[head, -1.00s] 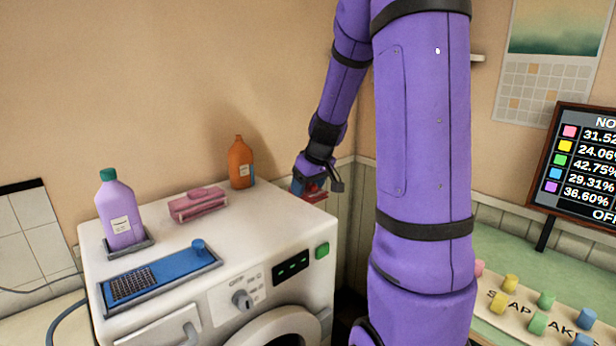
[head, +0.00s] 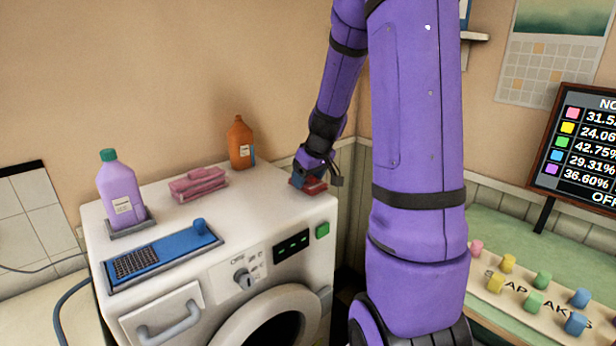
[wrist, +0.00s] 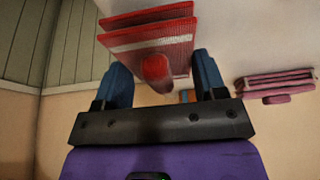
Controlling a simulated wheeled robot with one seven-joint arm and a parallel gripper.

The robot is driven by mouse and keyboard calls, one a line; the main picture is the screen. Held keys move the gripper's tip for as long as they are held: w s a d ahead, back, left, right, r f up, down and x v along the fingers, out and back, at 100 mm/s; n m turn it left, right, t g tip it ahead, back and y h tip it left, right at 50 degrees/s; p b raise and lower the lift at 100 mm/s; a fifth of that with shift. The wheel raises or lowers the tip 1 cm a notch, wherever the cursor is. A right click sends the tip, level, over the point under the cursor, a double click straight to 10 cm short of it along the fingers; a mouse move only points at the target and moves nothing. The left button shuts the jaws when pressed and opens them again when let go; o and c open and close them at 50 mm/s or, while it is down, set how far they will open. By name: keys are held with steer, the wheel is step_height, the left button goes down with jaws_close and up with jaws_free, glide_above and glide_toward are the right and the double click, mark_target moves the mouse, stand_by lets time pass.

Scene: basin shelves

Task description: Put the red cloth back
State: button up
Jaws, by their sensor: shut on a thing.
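The red cloth (head: 313,187) is a folded red stack at the right back corner of the white washing machine top (head: 262,205). My gripper (head: 302,180) is at the cloth, coming down from above. In the wrist view the red cloth (wrist: 165,38) shows a pale stripe and a rounded red knob between my blue fingers (wrist: 158,82). My gripper is shut on this knob. The cloth is at or just above the machine top; I cannot tell whether it touches.
A folded pink cloth (head: 198,184), an orange bottle (head: 239,145), a purple bottle (head: 118,190) on a tray and a blue tray (head: 165,252) stand on the machine. The top is clear between the pink cloth and my gripper. A table with coloured pegs (head: 540,300) is at right.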

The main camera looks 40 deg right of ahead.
steer(key=shift+f, duration=0.65)
steer(key=o, duration=1)
steer(key=shift+r, duration=0.1)
steer(key=v, duration=1)
steer(key=shift+s+r, duration=0.15)
steer(key=shift+r, duration=0.15)
